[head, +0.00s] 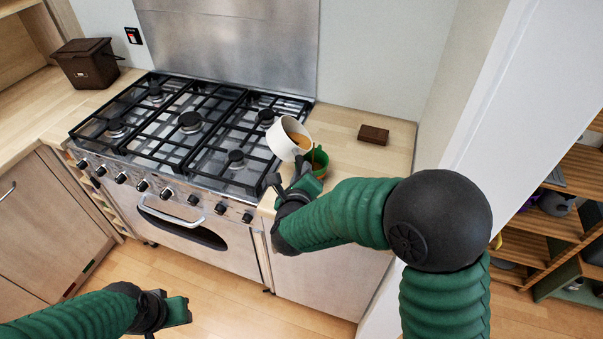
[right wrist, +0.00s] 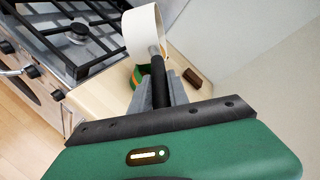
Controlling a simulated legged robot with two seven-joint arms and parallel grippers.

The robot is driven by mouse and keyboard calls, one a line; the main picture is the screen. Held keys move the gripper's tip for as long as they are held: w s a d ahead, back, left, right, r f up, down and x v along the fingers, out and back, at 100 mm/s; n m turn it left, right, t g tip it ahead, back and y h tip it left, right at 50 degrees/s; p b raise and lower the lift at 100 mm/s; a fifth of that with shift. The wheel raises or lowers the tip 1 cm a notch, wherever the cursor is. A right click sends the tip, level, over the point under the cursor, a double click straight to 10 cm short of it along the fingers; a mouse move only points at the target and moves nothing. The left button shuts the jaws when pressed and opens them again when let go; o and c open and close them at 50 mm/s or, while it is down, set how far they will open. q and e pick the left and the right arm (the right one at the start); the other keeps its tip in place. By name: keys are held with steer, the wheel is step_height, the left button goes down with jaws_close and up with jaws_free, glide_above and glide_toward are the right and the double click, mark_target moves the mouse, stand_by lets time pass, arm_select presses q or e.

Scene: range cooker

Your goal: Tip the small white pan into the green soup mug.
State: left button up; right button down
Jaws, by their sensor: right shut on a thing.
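The small white pan (head: 282,142) is held in the air, tilted steeply to the right, with orange-brown contents showing at its opening. My right gripper (head: 291,186) is shut on its dark handle, which shows between the fingers in the right wrist view (right wrist: 160,88). The green soup mug (head: 319,164) stands on the wooden counter just right of and below the pan's rim; it also shows beside the handle in the right wrist view (right wrist: 136,77). Whether anything is flowing into it is too small to tell. My left gripper (head: 178,311) hangs low over the floor, away from both; its jaws are unclear.
The range cooker (head: 185,150) with black grates is left of the mug. A small brown block (head: 373,135) lies on the counter (head: 345,150) behind the mug. A brown bin (head: 87,65) stands at the far left. A wall and white panel bound the counter's right side.

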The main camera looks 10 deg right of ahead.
steer(key=shift+d+m+y+b, duration=0.35)
steer(key=shift+m+y+b, duration=0.05)
steer(key=shift+b, duration=0.45)
steer(key=shift+r, duration=0.1)
steer(key=shift+b, duration=0.3)
stand_by(0.7)
steer(key=shift+d+f+m+b, duration=0.2)
steer(key=shift+d+m+b, duration=0.25)
steer(key=shift+b, duration=0.7)
steer(key=shift+s+a+y, duration=0.1)
steer(key=shift+y, duration=0.2)
steer(key=shift+b, duration=0.3)
stand_by(0.3)
steer(key=shift+d+f+m+y+b, duration=0.2)
steer(key=shift+d+m+y+b, duration=0.25)
steer(key=shift+b, duration=1.15)
stand_by(0.7)
steer(key=shift+s+d+f+m+b, duration=0.1)
steer(key=shift+d+f+m+b, duration=0.4)
steer(key=shift+b, duration=1.7)
